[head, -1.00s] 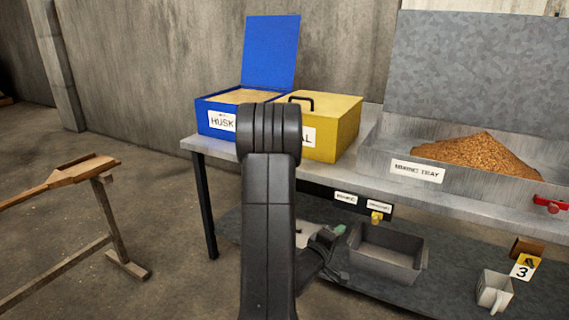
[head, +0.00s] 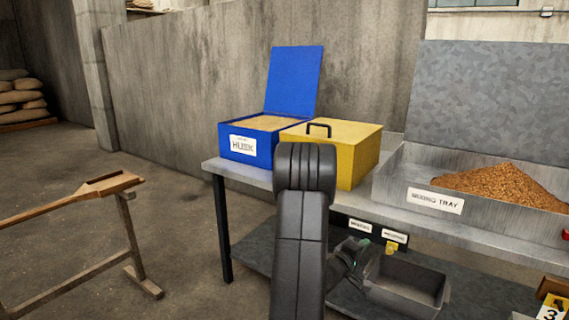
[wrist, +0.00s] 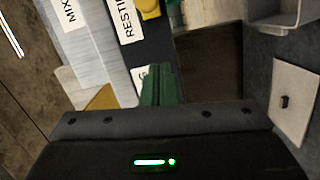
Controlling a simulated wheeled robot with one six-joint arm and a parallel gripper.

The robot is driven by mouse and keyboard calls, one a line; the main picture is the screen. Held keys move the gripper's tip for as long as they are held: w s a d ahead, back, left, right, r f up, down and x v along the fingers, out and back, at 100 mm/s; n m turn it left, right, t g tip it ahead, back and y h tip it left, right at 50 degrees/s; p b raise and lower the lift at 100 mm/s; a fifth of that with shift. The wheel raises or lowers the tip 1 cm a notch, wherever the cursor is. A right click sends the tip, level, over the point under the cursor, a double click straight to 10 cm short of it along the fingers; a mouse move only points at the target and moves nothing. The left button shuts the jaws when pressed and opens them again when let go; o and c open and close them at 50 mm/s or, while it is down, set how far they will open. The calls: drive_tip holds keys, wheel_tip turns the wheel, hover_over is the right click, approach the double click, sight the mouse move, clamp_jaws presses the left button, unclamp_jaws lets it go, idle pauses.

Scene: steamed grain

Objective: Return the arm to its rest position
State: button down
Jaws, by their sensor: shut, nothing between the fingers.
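My arm stands folded in the middle of the head view, its black elbow in front of the table. My gripper (head: 364,244) is low behind the upper arm, beside the grey bin on the lower shelf, and mostly hidden there. In the wrist view my gripper's green fingers (wrist: 158,84) are together with nothing held. They point toward the shelf edge with its labels; I cannot tell the exact gap to it.
A blue husk box (head: 250,144) with its lid up and a shut yellow box (head: 358,150) stand on the table (head: 208,168). The mixing tray (head: 395,187) holds brown grain. A grey bin (head: 420,280) is on the lower shelf. A wooden stand (head: 128,240) is left; floor between is clear.

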drive_tip(key=shift+w+a, duration=0.7)
drive_tip(key=shift+a, duration=0.35)
drive_tip(key=shift+w+a, duration=0.7)
drive_tip(key=shift+a, duration=0.35)
